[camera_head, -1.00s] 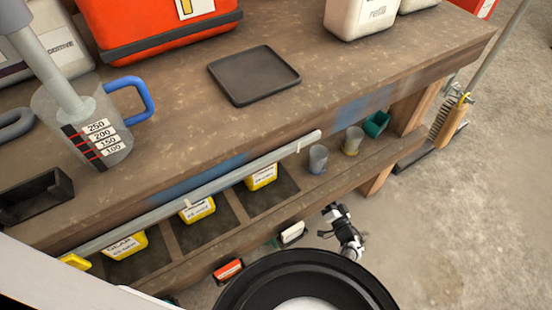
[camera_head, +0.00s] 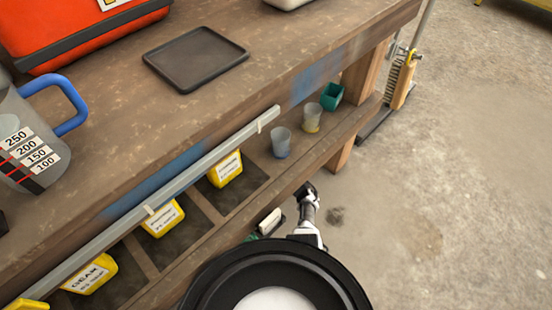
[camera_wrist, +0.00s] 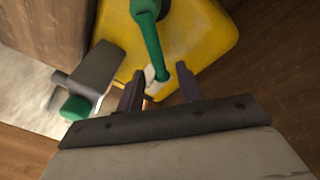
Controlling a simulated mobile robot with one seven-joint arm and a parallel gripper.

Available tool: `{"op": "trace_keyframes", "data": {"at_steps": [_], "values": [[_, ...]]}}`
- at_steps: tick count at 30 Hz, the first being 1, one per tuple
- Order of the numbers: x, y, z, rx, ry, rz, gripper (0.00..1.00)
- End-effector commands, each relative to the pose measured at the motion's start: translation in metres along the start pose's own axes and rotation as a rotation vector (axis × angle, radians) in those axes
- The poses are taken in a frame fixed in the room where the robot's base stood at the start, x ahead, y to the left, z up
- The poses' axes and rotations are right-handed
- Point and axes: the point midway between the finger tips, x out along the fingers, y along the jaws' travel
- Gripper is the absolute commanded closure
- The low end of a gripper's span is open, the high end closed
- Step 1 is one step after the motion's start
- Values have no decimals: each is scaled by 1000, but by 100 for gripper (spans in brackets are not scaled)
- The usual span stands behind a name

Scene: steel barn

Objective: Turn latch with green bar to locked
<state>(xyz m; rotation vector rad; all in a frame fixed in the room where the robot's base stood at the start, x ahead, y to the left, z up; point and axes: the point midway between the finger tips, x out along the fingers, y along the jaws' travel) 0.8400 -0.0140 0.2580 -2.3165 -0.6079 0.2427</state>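In the wrist view, a green bar (camera_wrist: 151,42) runs down from the top in front of a yellow body (camera_wrist: 200,40). Its lower end, beside a small pale piece, shows between the tips of my gripper (camera_wrist: 160,85). The two dark fingers are apart, and I cannot tell if either touches the bar. To the left is a dark grey piece (camera_wrist: 100,70) with a second green end (camera_wrist: 76,107). Which green part belongs to the latch, and its locked state, are unclear. In the head view, a small white-and-green item (camera_head: 268,222) shows beside my arm; my fingers are not clearly visible there.
A wooden bench (camera_head: 240,85) holds a black tray (camera_head: 195,58) and a measuring jug (camera_head: 30,140). Its lower shelf has yellow containers (camera_head: 226,168), cups (camera_head: 281,141) and a teal box (camera_head: 332,96). A brush (camera_head: 400,80) stands right; the concrete floor (camera_head: 450,200) there is open.

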Motion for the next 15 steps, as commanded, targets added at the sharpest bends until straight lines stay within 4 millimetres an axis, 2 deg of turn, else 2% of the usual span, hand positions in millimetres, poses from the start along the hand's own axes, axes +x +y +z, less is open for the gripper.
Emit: {"op": "trace_keyframes", "data": {"at_steps": [6,14,15], "values": [[16,0,0,0,1,0,64],[18,0,-1,1,1,1,64],[17,0,0,1,1,1,67]]}}
